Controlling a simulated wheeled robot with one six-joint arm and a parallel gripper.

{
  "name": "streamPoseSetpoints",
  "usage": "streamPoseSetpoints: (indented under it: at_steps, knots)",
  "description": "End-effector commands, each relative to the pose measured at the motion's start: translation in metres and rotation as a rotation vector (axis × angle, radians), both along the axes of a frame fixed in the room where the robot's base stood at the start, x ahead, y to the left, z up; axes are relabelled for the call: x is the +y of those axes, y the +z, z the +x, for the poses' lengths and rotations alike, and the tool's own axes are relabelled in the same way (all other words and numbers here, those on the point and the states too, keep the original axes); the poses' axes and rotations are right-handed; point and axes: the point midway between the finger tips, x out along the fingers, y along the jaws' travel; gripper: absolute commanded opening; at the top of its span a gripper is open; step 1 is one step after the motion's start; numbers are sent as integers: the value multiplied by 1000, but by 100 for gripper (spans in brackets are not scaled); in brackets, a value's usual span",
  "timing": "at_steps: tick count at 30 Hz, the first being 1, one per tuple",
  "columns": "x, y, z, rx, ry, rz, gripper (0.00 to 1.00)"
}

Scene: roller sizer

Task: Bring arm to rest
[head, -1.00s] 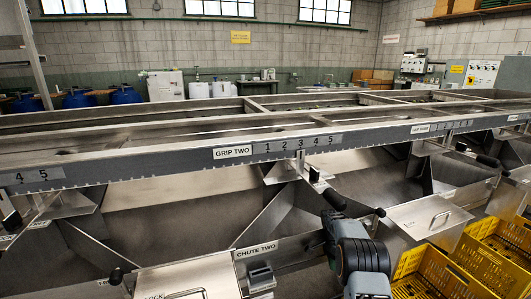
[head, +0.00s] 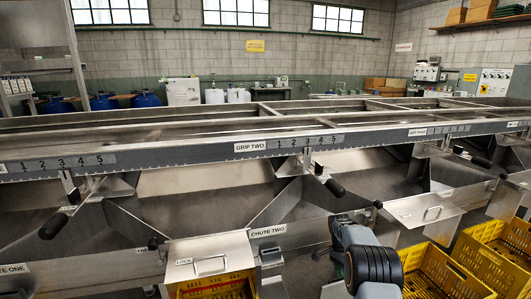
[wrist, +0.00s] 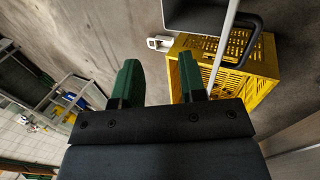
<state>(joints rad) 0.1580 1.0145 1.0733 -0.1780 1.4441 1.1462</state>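My gripper (wrist: 158,72) shows in the wrist view with its two green fingers apart and nothing between them. My arm (head: 368,262) rises at the bottom of the head view, right of centre, in front of the chutes. The gripper's fingers cannot be made out in the head view. In the wrist view a yellow crate (wrist: 250,72) lies beyond the right finger, with a dark looped handle in front of it. I cannot tell whether the finger is near the crate.
The long steel sizer (head: 190,150) fills the head view, with a black-handled lever (head: 334,187) under the GRIP TWO label. A lidded chute (head: 210,258) stands over a yellow crate. More yellow crates (head: 430,275) stand at the right. Bare floor (wrist: 60,45) shows in the wrist view.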

Motion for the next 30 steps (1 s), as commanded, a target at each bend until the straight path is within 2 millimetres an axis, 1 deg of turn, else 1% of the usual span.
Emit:
streamPoseSetpoints:
  at_steps: [1, 5, 11, 14, 17, 18, 20, 21, 23, 24, 26, 27, 30]
  knots:
    - [-2, 13, -2, -8, 6, 6, 38]
    - [1, 40, -5, -29, 48, 25, 38]
    - [14, 96, -14, -78, 150, 62, 38]
    - [22, 132, -22, -110, 216, 86, 38]
    - [33, 180, -36, -153, 306, 113, 38]
    - [38, 204, -45, -174, 353, 126, 38]
    - [48, 241, -60, -210, 431, 145, 38]
    - [54, 266, -73, -238, 489, 157, 38]
    - [63, 299, -93, -275, 578, 173, 38]
    - [69, 320, -107, -301, 637, 181, 38]
    - [77, 348, -129, -339, 723, 192, 38]
    - [82, 364, -144, -363, 782, 197, 38]
    - [94, 397, -180, -419, 918, 201, 38]
